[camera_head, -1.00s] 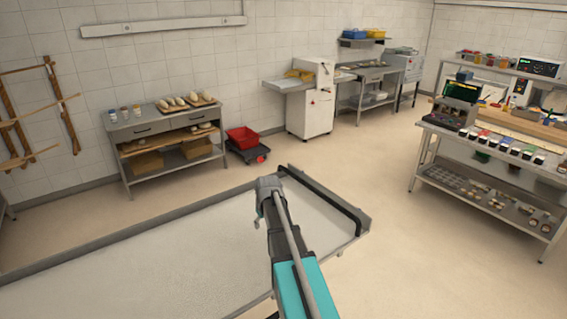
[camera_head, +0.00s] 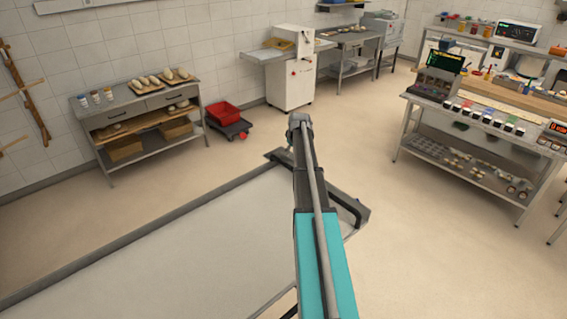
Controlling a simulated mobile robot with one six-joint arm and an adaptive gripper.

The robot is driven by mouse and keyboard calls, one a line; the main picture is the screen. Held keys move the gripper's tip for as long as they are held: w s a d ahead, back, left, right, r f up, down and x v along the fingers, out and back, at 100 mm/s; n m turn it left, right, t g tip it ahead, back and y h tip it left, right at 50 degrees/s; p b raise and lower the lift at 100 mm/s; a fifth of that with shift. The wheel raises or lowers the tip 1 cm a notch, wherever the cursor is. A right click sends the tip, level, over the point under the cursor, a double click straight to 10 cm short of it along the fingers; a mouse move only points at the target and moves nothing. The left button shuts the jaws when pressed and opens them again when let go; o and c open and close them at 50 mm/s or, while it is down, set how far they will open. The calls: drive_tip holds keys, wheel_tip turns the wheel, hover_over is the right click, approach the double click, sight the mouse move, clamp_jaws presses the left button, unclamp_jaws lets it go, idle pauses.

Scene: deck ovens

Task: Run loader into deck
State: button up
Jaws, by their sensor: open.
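The loader (camera_head: 190,240) is a long flat bed with a pale grey surface, at the lower left and centre. A dark grey rail runs along its far long edge, and a dark bar handle (camera_head: 345,207) stands at its right end. My arm reaches up from the bottom over the right part of the loader and hides some of it. My gripper cannot be made out; whether it touches the handle cannot be told. No oven deck shows in this view.
Bare floor lies right of and beyond the loader. A steel table (camera_head: 140,109) with dough pieces stands by the back wall, beside a red crate (camera_head: 223,113) on a dolly. A white machine (camera_head: 290,75) stands farther back. A loaded shelf bench (camera_head: 475,150) stands at right.

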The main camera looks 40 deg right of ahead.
sight(287, 164)
drive_tip(key=shift+a, duration=0.15)
drive_tip(key=shift+w+f, duration=0.1)
drive_tip(key=shift+f, duration=0.05)
drive_tip(key=b+x, duration=1.2)
drive_tip(key=x, duration=0.1)
drive_tip(key=shift+w+f+b, duration=0.1)
drive_tip(key=shift+f+b, duration=0.15)
drive_tip(key=shift+b, duration=0.05)
idle(0.4)
drive_tip(key=shift+c, duration=0.3)
clamp_jaws()
